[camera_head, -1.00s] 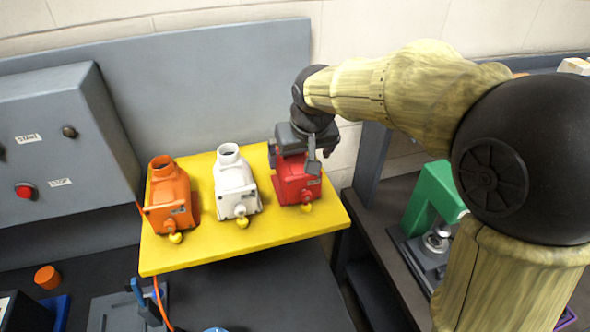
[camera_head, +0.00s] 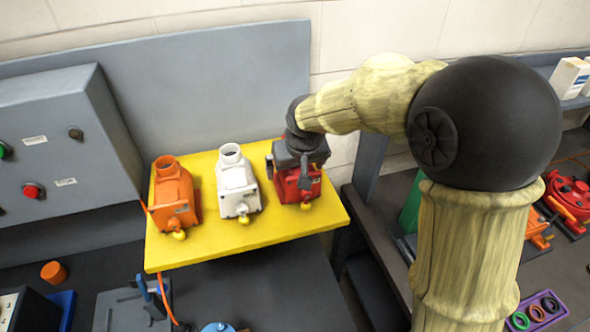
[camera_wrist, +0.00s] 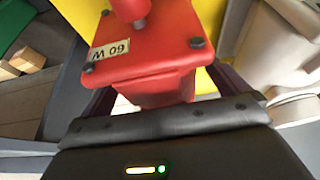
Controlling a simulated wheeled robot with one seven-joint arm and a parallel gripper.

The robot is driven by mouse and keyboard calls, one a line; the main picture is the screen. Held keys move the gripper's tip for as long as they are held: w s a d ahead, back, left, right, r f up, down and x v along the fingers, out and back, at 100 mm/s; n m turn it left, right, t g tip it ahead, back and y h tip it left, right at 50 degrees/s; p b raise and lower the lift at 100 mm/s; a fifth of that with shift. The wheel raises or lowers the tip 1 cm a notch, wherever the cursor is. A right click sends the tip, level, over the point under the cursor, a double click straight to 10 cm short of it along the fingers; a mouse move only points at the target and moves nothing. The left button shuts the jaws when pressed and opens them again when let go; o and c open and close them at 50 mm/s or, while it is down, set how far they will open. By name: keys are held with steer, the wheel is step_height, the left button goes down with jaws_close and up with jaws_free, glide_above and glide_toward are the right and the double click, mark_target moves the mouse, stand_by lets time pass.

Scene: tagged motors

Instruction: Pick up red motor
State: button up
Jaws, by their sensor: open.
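The red motor (camera_head: 297,187) stands at the right end of the yellow platform (camera_head: 220,255), beside a white motor (camera_head: 236,187) and an orange motor (camera_head: 173,200). My gripper (camera_head: 295,165) is over the red motor from above and hides its top. In the wrist view the red motor (camera_wrist: 150,75) fills the middle, with a label reading "W 09". My gripper (camera_wrist: 150,100) is open, with a dark finger on each side of the red body. Whether the fingers touch it cannot be told.
A grey control box (camera_head: 60,140) with buttons stands at the left. A grey panel (camera_head: 210,80) rises behind the platform. A dark shelf at the right holds a green machine (camera_head: 411,205) and another red device (camera_head: 570,198). The white motor is close to my gripper's left.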

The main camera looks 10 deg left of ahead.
steer(key=shift+c, duration=0.2)
steer(key=c, duration=1.8)
steer(key=shift+w+a+r, duration=0.1)
steer(key=shift+w+r, duration=0.05)
steer(key=shift+w, duration=0.05)
steer(key=shift+c, duration=1)
step_height(320, 180, up, 10)
steer(key=shift+r+b, duration=0.1)
steer(key=shift+b, duration=1.05)
